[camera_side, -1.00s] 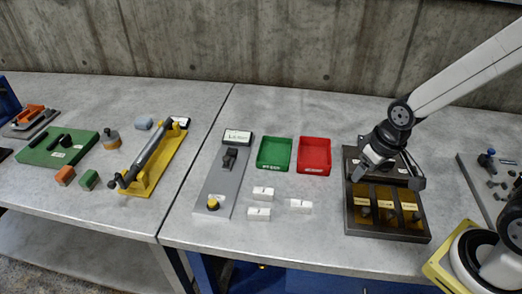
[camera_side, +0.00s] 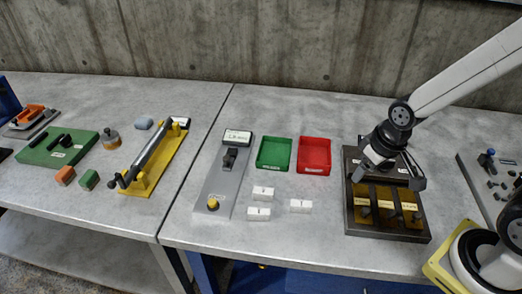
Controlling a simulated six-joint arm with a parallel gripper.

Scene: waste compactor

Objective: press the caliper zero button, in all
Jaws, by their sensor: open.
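A grey caliper fixture (camera_side: 222,180) stands on the table left of the green tray. It has a small display (camera_side: 237,136) at its far end, a dark jaw block (camera_side: 230,158) below that, and a yellow button (camera_side: 212,203) at its near end. I take the yellow button to be the zero button, but its label is too small to read. My gripper (camera_side: 392,180) is open, well to the right of the fixture, over a dark slotted rack (camera_side: 387,232). It appears empty.
A green tray (camera_side: 259,155) and a red tray (camera_side: 327,156) stand between the fixture and my gripper. Several white labelled blocks (camera_side: 300,206) lie in front of them. A yellow stand with a dark bar (camera_side: 165,165) is left of the fixture.

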